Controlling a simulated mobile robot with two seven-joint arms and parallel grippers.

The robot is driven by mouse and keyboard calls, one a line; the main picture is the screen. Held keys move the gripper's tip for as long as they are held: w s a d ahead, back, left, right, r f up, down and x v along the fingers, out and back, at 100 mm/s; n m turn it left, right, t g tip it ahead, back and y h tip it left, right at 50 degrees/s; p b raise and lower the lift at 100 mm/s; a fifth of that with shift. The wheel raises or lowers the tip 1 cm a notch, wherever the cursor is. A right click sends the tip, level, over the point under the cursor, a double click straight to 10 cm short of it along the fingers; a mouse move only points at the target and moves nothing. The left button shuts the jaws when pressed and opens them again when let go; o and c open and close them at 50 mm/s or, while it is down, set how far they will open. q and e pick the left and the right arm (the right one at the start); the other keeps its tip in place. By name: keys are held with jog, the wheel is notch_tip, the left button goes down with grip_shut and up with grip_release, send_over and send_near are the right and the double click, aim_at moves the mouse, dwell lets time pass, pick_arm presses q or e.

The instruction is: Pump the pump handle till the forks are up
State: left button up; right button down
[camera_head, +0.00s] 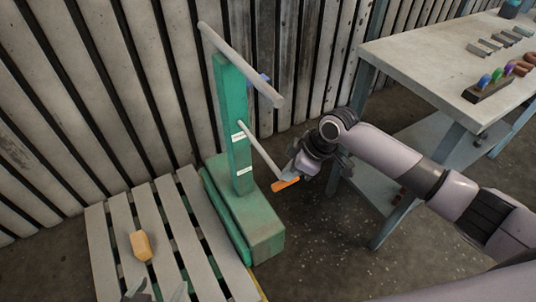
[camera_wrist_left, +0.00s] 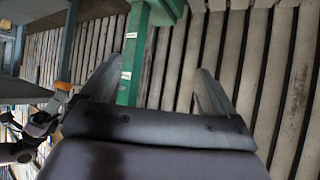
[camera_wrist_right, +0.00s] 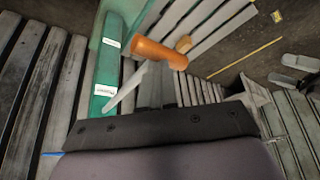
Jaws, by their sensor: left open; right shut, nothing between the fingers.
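The pump handle is a pale rod with an orange grip (camera_head: 285,185) that slopes down to the right from the green post (camera_head: 232,120). In the right wrist view the orange grip (camera_wrist_right: 160,52) lies just beyond the fingertips. My right gripper (camera_head: 297,170) is shut and empty, close to the grip; I cannot tell whether it touches. Its fingers show in the right wrist view (camera_wrist_right: 155,85). My left gripper (camera_head: 155,292) is open and empty over the pallet, with its fingers apart in the left wrist view (camera_wrist_left: 156,88).
A grey bar (camera_head: 240,62) crosses the top of the post, above the green base (camera_head: 262,225). A yellow-orange block (camera_head: 141,245) sits on the slats. A workbench (camera_head: 420,65) with several small parts stands at the right. A plank wall (camera_head: 130,90) runs behind.

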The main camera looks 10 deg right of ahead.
aim_at(292, 181)
notch_tip(292, 181, down, 5)
jog(key=shift+r+b, duration=0.1)
jog(key=shift+b, duration=0.95)
jog(key=shift+f, duration=0.35)
notch_tip(292, 181, up, 12)
jog(key=p, duration=1.1)
